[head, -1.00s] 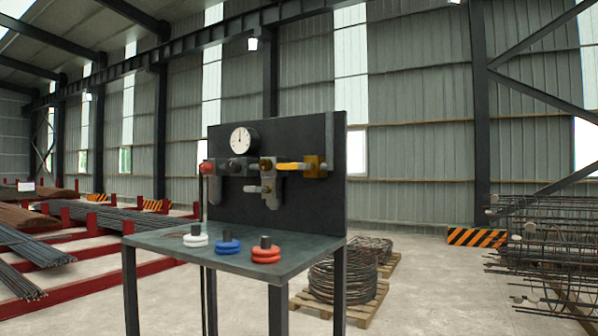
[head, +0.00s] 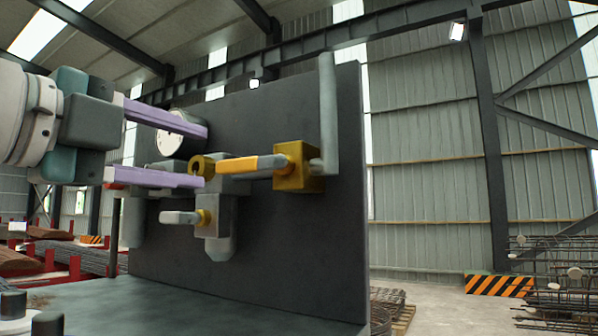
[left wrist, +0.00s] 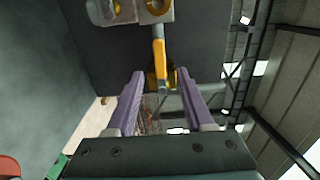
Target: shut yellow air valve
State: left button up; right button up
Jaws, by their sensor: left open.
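The yellow air valve has a brass block body (head: 297,166) on the dark upright panel (head: 270,250). Its orange-yellow lever (head: 250,164) points left from the body, roughly level, in line with the pipework. My left gripper (head: 205,157) comes in from the left, its purple fingers spread, one above and one below the line of the lever, tips just left of it. In the left wrist view the lever (left wrist: 159,50) lies ahead, between the lines of the fingers (left wrist: 160,72); nothing is gripped. I cannot tell its exact depth from the fingertips. My right gripper is not in view.
A round gauge (head: 180,135) sits behind the upper finger. Below the lever is a smaller grey-handled valve (head: 182,217). A grey vertical pipe (head: 328,110) rises right of the brass body. The bench top (head: 200,305) spreads below.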

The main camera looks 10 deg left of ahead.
aim_at(236, 166)
pick_arm(q)
jog(key=p+x, duration=0.5)
jog(key=x, duration=0.2)
jog(key=shift+w+d+r, duration=0.15)
jog(key=shift+w+d, duration=0.05)
jog(key=shift+w, duration=0.1)
jog(key=shift+w+d, duration=0.15)
jog(key=shift+w, duration=0.25)
grip_shut()
dwell(0.8)
